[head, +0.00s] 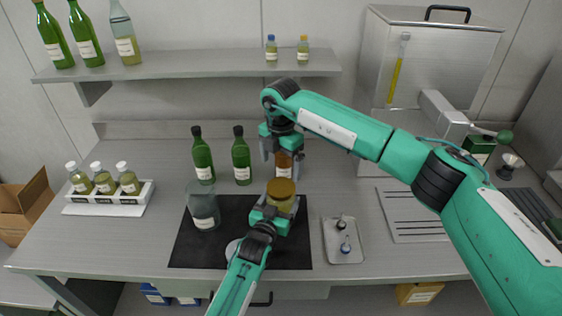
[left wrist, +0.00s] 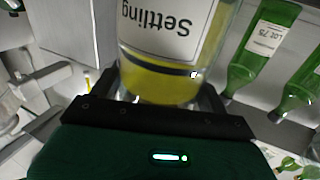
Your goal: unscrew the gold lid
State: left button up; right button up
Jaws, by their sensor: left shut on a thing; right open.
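The gold lid (head: 282,187) sits on top of a glass jar (head: 284,205) on the dark mat. In the left wrist view the jar (left wrist: 170,55) has a white label reading "Settling", seen upside down, and yellow contents. The lid is out of that view. My right gripper (head: 281,152) points down with its fingers apart, empty, above and slightly behind the lid. I see no contact between it and the lid.
The dark mat (head: 185,245) also bears a clear jar (head: 203,208) on the left and a pale disc (head: 233,248). Two green bottles (head: 241,158) and a brown bottle (head: 284,163) stand behind. A small tray (head: 344,254) lies right. A white rack (head: 135,202) holds bottles left.

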aim_at(281, 187)
jog(key=shift+f+m, duration=0.2)
jog(key=shift+m, duration=0.2)
notch_tip(281, 187, down, 8)
jog(key=shift+r, duration=0.15)
